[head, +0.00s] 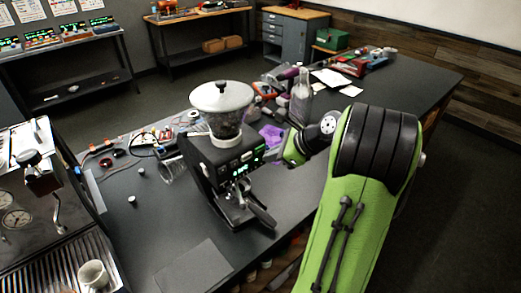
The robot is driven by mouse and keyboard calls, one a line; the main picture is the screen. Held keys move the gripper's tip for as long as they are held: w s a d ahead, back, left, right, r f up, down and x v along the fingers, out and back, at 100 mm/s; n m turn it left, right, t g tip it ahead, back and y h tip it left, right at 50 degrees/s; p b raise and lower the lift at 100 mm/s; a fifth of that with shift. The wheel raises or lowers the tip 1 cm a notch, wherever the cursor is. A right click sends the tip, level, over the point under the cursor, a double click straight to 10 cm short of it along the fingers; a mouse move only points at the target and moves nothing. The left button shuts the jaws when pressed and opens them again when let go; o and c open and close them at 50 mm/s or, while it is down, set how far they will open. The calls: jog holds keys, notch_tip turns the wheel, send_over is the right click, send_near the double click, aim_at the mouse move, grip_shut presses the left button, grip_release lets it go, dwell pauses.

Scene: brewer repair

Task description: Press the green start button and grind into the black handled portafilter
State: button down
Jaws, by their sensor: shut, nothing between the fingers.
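The black grinder (207,160) stands upright on the dark bench, with a clear hopper under a white lid (221,96). Its front panel (247,157) shows small green lights; I cannot tell the green start button apart from them. The portafilter's black handle (262,215) sticks out low at the grinder's front, toward the lower right. Its basket is hard to make out under the spout. My gripper (273,157) is at the right of the panel, close to it, small and dark. It is shut and empty. I cannot tell whether it touches the panel.
An espresso machine (35,200) stands at the left, with a cup (94,274) on its drip tray. A dark mat (194,270) lies in front of the grinder. A clear bottle (301,97), purple items and tools crowd the bench behind my wrist. The bench's far right is partly clear.

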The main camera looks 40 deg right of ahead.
jog(key=shift+w, duration=0.1)
dwell(0.3)
jog(key=shift+w+p, duration=0.35)
jog(key=shift+p, duration=0.3)
jog(key=shift+w+p, duration=0.35)
jog(key=shift+p, duration=0.05)
dwell(0.6)
jog(key=shift+s, duration=0.8)
jog(key=shift+s+p, duration=0.55)
jog(key=shift+s, duration=1.95)
